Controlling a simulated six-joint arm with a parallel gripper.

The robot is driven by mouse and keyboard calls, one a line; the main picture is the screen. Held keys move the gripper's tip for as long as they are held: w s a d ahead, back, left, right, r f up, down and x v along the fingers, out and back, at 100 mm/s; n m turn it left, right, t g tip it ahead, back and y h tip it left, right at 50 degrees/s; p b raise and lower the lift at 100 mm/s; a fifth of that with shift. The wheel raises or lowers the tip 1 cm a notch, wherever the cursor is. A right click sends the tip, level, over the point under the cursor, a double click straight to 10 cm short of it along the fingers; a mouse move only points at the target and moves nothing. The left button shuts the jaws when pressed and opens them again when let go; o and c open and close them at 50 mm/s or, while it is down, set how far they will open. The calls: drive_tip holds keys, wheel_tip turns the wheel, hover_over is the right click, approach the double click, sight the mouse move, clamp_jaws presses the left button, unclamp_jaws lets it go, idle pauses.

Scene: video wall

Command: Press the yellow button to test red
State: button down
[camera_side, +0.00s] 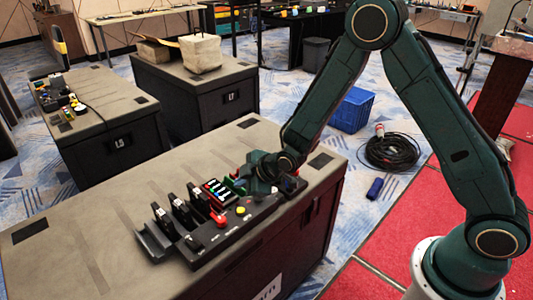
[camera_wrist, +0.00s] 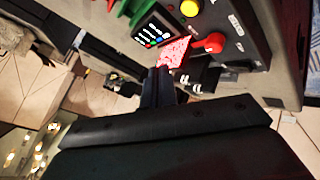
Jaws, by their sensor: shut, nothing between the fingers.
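The yellow button (camera_side: 240,211) sits on the black control panel (camera_side: 232,237) on the near bench, beside a red knob (camera_side: 218,218). In the wrist view the yellow button (camera_wrist: 190,8) is at the top edge, with the red knob (camera_wrist: 211,43) below it. A small display with coloured marks (camera_wrist: 156,29) is left of them, and a bright red-pink patch (camera_wrist: 173,53) lies just beyond my fingertips. My gripper (camera_wrist: 165,70) is shut and empty, apart from the yellow button. In the side view my gripper (camera_side: 259,187) is low over the panel's right part, right of the button.
Several upright black holders (camera_side: 180,210) stand left of the display on the bench (camera_side: 100,215). A green part (camera_wrist: 137,10) is close to the display in the wrist view. The bench's left side is clear. A blue crate (camera_side: 352,110) and coiled cable (camera_side: 392,152) lie on the floor.

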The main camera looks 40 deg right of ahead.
hover_over(244, 213)
drive_tip(key=shift+f, duration=3.65)
drive_tip(key=shift+f, duration=0.9)
idle(0.5)
drive_tip(key=shift+r, duration=0.85)
drive_tip(key=shift+r, duration=0.15)
drive_tip(key=shift+r, duration=2.4)
